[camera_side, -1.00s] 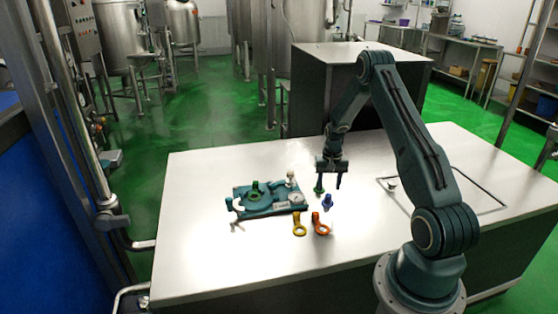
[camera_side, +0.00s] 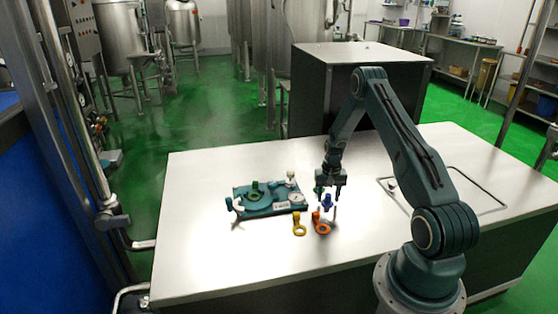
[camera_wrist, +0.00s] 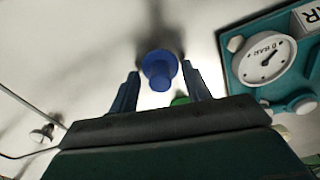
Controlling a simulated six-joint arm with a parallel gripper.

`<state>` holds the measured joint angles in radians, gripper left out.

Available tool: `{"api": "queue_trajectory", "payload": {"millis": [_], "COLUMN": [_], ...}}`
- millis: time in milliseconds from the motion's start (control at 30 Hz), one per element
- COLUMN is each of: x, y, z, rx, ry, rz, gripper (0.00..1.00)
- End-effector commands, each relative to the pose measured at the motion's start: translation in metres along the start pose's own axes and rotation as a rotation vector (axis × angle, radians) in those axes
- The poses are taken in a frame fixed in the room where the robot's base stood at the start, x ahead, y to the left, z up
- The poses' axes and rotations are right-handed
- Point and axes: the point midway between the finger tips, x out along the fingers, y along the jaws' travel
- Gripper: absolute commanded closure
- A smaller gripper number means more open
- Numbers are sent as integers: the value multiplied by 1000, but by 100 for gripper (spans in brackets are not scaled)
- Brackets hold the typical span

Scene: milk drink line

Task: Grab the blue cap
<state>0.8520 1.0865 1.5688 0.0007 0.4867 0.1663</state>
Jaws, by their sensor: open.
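The blue cap (camera_side: 327,202) stands on the white table, near the right end of the teal fixture. My gripper (camera_side: 330,196) is low over it, pointing down, with its fingers open. In the wrist view the blue cap (camera_wrist: 160,68) shows between the two spread fingertips of my gripper (camera_wrist: 160,76), with a gap on each side. I see no contact between the fingers and the cap. How far the fingertips are above the table is hard to tell.
A green piece (camera_wrist: 180,100) is close by, mostly hidden behind my gripper. The teal fixture (camera_side: 270,209) with a gauge (camera_wrist: 265,58) is to the left in the side view. A yellow ring piece (camera_side: 299,229) and an orange one (camera_side: 321,227) lie in front.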

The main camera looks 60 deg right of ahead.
Motion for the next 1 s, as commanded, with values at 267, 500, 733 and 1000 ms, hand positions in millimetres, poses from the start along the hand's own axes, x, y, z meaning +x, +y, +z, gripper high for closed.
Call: {"api": "queue_trajectory", "payload": {"millis": [267,500,733,1000], "x": [0,0,0,0], "y": [0,0,0,0], "z": [0,0,0,0], "rx": [0,0,0,0], "ry": [0,0,0,0], "rz": [0,0,0,0], "gripper": [52,58,100,100]}}
